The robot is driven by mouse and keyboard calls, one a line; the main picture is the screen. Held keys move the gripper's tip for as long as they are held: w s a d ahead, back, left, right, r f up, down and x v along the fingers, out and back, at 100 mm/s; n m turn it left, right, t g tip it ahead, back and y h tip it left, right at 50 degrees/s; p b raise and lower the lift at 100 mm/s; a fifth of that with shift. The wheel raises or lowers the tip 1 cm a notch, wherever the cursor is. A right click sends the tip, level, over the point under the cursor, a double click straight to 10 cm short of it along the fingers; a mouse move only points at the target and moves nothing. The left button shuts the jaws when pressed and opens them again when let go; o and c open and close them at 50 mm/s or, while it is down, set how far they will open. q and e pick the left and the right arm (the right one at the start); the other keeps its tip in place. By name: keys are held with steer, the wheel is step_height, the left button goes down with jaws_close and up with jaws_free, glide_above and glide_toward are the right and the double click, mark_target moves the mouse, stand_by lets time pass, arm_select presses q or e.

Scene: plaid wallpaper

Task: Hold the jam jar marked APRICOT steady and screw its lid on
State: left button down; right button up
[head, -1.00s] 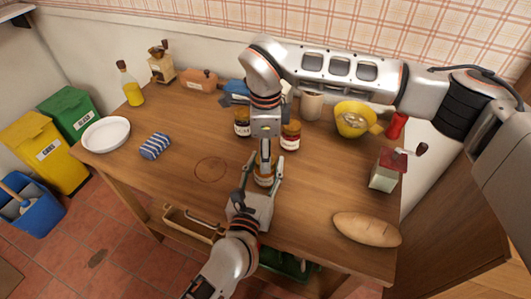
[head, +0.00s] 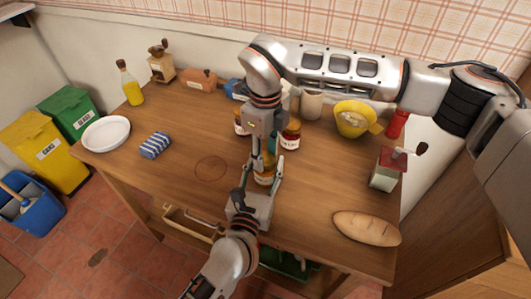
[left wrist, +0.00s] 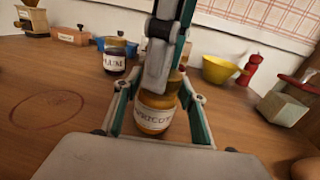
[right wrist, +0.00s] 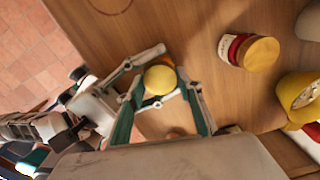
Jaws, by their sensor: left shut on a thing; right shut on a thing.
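The jar marked APRICOT (left wrist: 155,115) stands upright on the table, with amber contents. In the head view its body (head: 265,178) is partly hidden by the grippers. My left gripper (head: 262,182) comes from the front and is shut around the jar's body. My right gripper (head: 264,157) comes straight down from above and is shut on the lid. In the right wrist view the round yellow lid (right wrist: 160,80) lies between its fingers, over the jar. The seam between lid and jar is hidden, so I cannot tell how far it is threaded.
A PLUM jar (left wrist: 114,57) and a red-filled jar (head: 290,134) stand just behind. A yellow bowl (head: 352,120), a red mill (head: 397,124), a small box with a crank (head: 386,170) and bread (head: 367,228) are at right. The table around a drawn ring (head: 211,169) is clear.

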steer(key=o, duration=1.2)
steer(key=shift+r, duration=2.25)
steer(key=shift+r, duration=0.1)
steer(key=shift+c, duration=0.2)
steer(key=shift+r+n, duration=1.2)
steer(key=shift+r, duration=0.45)
